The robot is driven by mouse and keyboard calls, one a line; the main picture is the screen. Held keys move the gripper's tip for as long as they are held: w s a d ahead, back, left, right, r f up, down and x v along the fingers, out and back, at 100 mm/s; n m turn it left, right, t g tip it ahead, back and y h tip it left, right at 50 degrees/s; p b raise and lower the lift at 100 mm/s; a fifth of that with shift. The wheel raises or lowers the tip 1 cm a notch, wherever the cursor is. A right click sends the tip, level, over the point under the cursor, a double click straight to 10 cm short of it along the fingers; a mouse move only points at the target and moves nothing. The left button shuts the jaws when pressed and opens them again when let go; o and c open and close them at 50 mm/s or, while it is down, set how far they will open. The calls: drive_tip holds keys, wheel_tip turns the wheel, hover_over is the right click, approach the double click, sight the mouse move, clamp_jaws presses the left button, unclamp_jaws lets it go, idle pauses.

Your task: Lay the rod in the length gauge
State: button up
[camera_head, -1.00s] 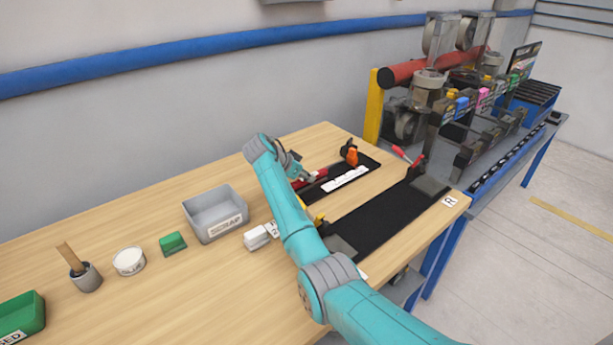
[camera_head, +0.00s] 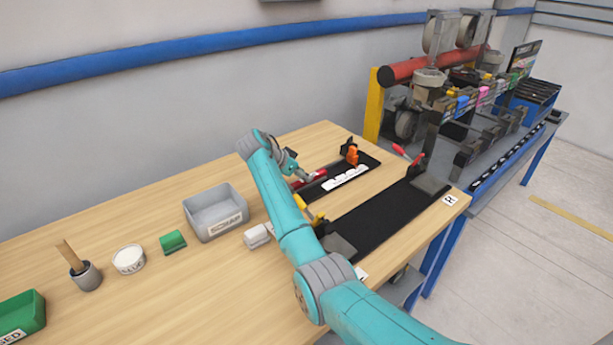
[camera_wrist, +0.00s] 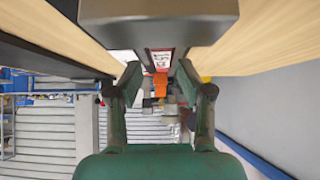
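The length gauge (camera_head: 370,171) looks to be the black strip with a white label at the back of the bench, with an orange clamp (camera_head: 351,155) at its far end. A slim red piece (camera_head: 318,174) lies along it beside my gripper (camera_head: 300,176); I cannot tell if this is the rod. In the wrist view my gripper (camera_wrist: 159,68) has its fingertips apart, with no rod visible between them. The orange part (camera_wrist: 160,85) shows through the gap. A grey block (camera_wrist: 158,20) crosses the top of that view and hides what lies behind it.
A grey scrap bin (camera_head: 215,212), green piece (camera_head: 173,243), white tub (camera_head: 129,259) and brush pot (camera_head: 86,276) stand to the left. Bare wood lies between them.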

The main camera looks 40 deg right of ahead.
drive_tip(key=v, duration=1)
drive_tip(key=shift+d+r, duration=0.2)
drive_tip(key=shift+r, duration=0.15)
